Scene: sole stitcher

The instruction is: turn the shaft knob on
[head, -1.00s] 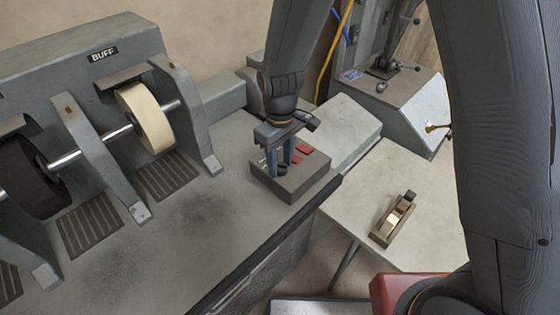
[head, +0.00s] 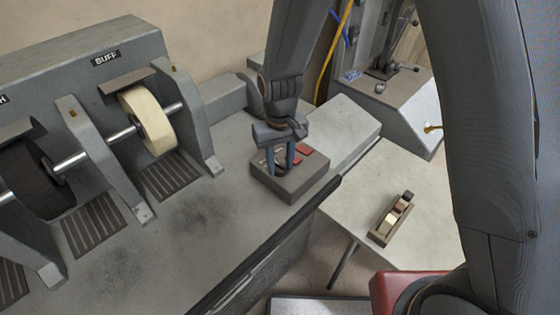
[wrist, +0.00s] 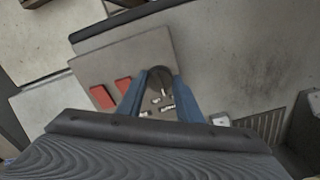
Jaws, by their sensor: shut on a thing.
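The shaft knob (wrist: 161,80) is a dark round knob on a grey control box (head: 292,187), which sits on the bench of the buffing machine. My gripper (head: 282,170) points down over the box, its two blue fingers shut on the knob from either side. In the wrist view the fingertips (wrist: 160,82) flank the knob, and a pale pointer line shows on it. Small labels beside the knob are too small to read. In the head view the fingers hide most of the knob.
Two red buttons (wrist: 112,93) sit beside the knob on the box. The cream buffing wheel (head: 148,122) and its shaft stand at the left. A wooden plane-like tool (head: 392,218) lies on the side table (head: 425,190) at the right. The bench front is clear.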

